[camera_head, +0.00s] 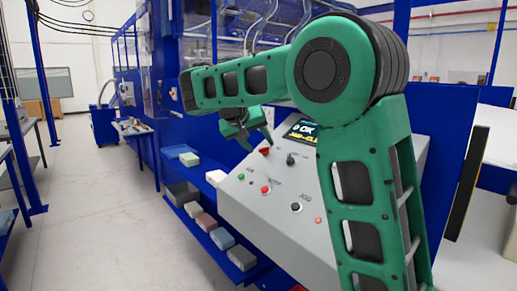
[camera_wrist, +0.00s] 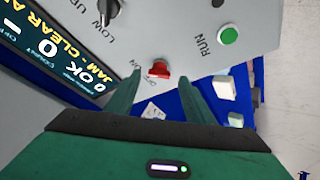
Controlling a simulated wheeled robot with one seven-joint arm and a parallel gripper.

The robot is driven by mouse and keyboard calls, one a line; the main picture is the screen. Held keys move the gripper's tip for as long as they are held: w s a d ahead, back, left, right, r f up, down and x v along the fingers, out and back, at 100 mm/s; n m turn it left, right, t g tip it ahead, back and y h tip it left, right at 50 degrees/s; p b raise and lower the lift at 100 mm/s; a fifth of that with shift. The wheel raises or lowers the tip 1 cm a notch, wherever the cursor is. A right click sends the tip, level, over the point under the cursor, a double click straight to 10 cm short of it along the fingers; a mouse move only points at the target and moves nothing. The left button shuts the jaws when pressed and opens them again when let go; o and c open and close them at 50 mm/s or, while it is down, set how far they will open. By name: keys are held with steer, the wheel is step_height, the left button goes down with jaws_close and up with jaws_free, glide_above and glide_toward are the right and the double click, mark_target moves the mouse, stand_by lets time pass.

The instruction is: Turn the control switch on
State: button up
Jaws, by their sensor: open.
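The control panel (camera_head: 235,205) is a sloped grey box in the head view. A red switch (camera_wrist: 159,69) with small labels that seem to read ON and OFF sits on it. It also shows in the head view (camera_head: 265,151), close below my gripper (camera_head: 257,142). In the wrist view my gripper (camera_wrist: 159,86) is open, its two green fingers pointing toward the panel. The red switch appears between and just beyond the fingertips, with no clear contact. I cannot tell the exact gap or surely which way the switch is turned.
A lit screen (camera_wrist: 50,45) and a black knob (camera_wrist: 108,10) are beside the switch. A green button (camera_wrist: 228,35) marked RUN is on the other side. Several coloured blocks (camera_head: 222,238) lie on a blue shelf left of the panel. The floor at left is clear.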

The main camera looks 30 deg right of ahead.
steer(key=v, duration=0.8)
steer(key=shift+a+r, duration=0.2)
steer(key=shift+a, duration=0.05)
steer(key=shift+s, duration=0.1)
